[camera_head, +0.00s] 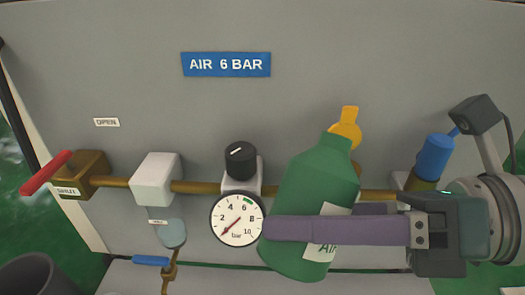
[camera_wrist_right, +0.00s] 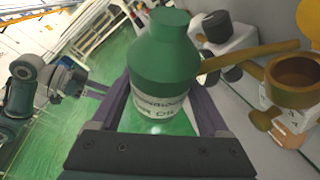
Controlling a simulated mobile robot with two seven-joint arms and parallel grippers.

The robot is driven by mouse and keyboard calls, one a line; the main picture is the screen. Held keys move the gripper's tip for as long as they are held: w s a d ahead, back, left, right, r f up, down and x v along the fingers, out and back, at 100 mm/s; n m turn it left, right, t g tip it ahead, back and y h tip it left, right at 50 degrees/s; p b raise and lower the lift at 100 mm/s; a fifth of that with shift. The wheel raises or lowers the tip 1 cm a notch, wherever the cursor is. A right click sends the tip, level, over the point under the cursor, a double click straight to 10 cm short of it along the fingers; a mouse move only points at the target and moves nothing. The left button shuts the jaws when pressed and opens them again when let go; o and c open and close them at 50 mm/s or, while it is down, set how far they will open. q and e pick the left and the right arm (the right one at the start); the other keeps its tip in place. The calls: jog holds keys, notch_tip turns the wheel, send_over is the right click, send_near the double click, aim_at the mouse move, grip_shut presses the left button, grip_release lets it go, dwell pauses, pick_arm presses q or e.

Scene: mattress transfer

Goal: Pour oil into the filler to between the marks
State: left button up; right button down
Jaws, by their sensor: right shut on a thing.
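A green oil bottle (camera_head: 310,180) with a white label stands before the panel in the head view, leaning slightly right. My right gripper (camera_head: 275,228) comes in from the right and is shut on its body. In the right wrist view the bottle (camera_wrist_right: 162,60) sits between the two purple fingers. A brass filler cup (camera_wrist_right: 296,78) is open-topped to the bottle's right, apart from it, with a yellow cap (camera_wrist_right: 312,22) beside it. In the head view the yellow cap (camera_head: 347,125) shows behind the bottle's neck, and the filler and its marks are hidden.
The grey panel bears a brass pipe (camera_head: 200,187), a red-handled valve (camera_head: 48,172), a white block (camera_head: 157,178), a black knob (camera_head: 240,157) and a dial gauge (camera_head: 237,219). A blue-topped fitting (camera_head: 434,155) stands near my right wrist.

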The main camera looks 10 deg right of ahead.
aim_at(355, 182)
jog(key=shift+r+m+p, duration=0.3)
jog(key=shift+r, duration=0.15)
dwell(0.8)
jog(key=shift+r+m+y, duration=0.3)
jog(key=shift+r+y, duration=0.1)
dwell(0.3)
dwell(1.0)
jog(key=shift+d+r+m+p, duration=0.1)
jog(key=shift+r+m+p, duration=0.3)
jog(key=shift+p, duration=0.05)
dwell(0.4)
dwell(0.9)
jog(key=shift+w+r+m+y, duration=0.15)
jog(key=shift+r+m+y, duration=0.15)
jog(key=shift+r+y, duration=0.1)
dwell(0.4)
jog(key=shift+d+r+m+p, duration=0.15)
jog(key=shift+r+m+p, duration=0.15)
jog(key=shift+r+p, duration=0.15)
dwell(0.6)
